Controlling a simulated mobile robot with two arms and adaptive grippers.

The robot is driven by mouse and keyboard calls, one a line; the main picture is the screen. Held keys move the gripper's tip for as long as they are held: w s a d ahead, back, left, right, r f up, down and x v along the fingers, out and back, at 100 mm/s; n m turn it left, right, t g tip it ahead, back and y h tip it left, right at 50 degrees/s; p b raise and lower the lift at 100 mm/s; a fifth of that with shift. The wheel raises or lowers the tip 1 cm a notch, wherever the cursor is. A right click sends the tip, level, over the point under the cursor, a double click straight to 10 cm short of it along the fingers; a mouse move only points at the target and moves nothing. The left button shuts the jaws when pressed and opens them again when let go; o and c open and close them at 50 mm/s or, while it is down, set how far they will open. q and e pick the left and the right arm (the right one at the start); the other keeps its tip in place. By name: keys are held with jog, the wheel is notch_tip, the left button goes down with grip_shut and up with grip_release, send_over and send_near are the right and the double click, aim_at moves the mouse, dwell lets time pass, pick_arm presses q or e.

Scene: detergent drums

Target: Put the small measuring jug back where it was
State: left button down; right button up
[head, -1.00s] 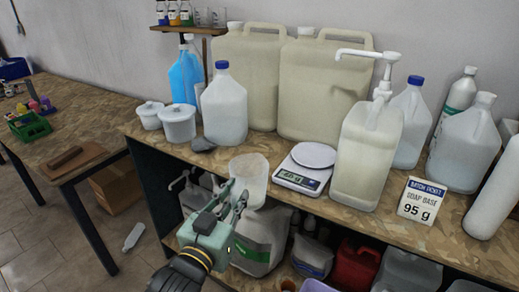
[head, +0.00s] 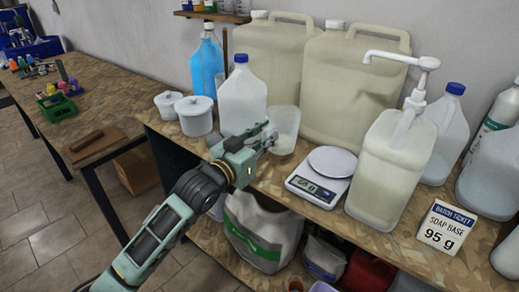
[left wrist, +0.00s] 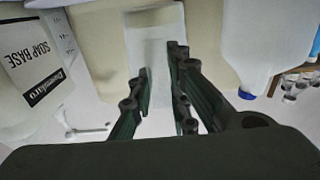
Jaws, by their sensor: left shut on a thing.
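The small measuring jug (head: 285,127) is a translucent, pale tapered cup. It is upright over the back part of the bench, between the clear blue-capped bottle and the scale, in front of the big cream drums. My left gripper (head: 266,137) is shut on its near left side. In the left wrist view the jug (left wrist: 156,35) shows between the two dark fingers (left wrist: 160,75). I cannot tell whether its base touches the bench. My right gripper is not in view.
The scale (head: 322,174) with an empty round pan stands right of the jug, and the pump container (head: 385,175) beyond it. The blue-capped bottle (head: 242,105) and white tubs (head: 194,116) stand left. A ticket (head: 448,228) reads soap base 95 g. Bench (head: 275,185) is bare left of the scale.

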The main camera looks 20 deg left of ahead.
pick_arm(q)
jog(key=w+a+f, duration=0.1)
jog(key=f, duration=0.1)
jog(key=a+f, duration=0.1)
jog(key=w+a+f+p, duration=0.1)
jog(key=f, duration=0.1)
jog(key=shift+w+f, duration=0.3)
jog(key=shift+f, duration=0.3)
jog(key=shift+f, duration=0.15)
jog(key=c, duration=1.7)
grip_release()
jog(key=shift+f, duration=0.1)
jog(key=shift+o, duration=0.2)
jog(key=shift+s, duration=0.1)
